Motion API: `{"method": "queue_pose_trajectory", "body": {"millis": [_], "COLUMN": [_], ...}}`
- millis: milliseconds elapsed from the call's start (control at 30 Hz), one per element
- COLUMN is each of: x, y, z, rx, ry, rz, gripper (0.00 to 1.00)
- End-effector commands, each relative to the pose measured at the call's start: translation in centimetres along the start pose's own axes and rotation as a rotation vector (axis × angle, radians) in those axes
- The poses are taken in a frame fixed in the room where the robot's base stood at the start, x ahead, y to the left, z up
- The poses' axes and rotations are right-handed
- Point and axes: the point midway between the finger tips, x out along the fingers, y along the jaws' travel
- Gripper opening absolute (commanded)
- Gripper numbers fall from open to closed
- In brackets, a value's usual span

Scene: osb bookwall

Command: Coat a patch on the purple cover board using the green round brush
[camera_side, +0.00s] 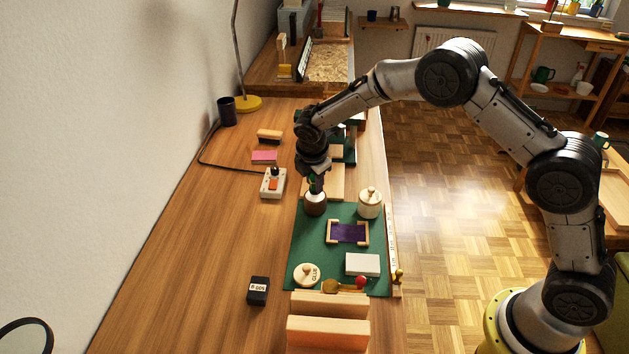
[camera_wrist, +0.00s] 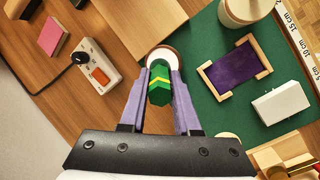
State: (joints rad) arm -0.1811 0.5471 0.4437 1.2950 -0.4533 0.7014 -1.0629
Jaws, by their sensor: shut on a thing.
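The purple cover board (camera_side: 348,233) lies flat on the green mat (camera_side: 310,245), held between light wooden end pieces. It also shows in the wrist view (camera_wrist: 234,69). My gripper (camera_side: 315,180) is above a brown round pot (camera_side: 315,206) at the mat's left back corner. In the wrist view, my gripper (camera_wrist: 160,88) is shut on the green round brush (camera_wrist: 159,84), whose green handle has a yellow band. The brush points down toward the pot, which has a white inside (camera_wrist: 165,56). The brush's bristles are hidden.
A cream lidded jar (camera_side: 370,204) stands right of the pot. A white block (camera_side: 362,264), a round lid marked GLUE (camera_side: 307,274) and a red-knobbed tool (camera_side: 359,283) lie near the mat's front. A white switch box (camera_side: 273,183) is left. The table's left front is mostly clear.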

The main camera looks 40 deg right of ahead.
Motion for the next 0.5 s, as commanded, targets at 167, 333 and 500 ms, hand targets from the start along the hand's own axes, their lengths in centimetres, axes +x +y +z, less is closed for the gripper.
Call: {"method": "queue_pose_trajectory", "body": {"millis": [167, 333, 500], "x": [0.1, -0.8, -2.0], "y": [-0.1, 0.2, 0.5], "z": [0.0, 0.2, 0.5], "rx": [-0.001, -0.001, 0.0], "ry": [0.0, 0.0, 0.0], "rz": [-0.003, -0.001, 0.0], "gripper": [0.0, 0.0, 0.0]}}
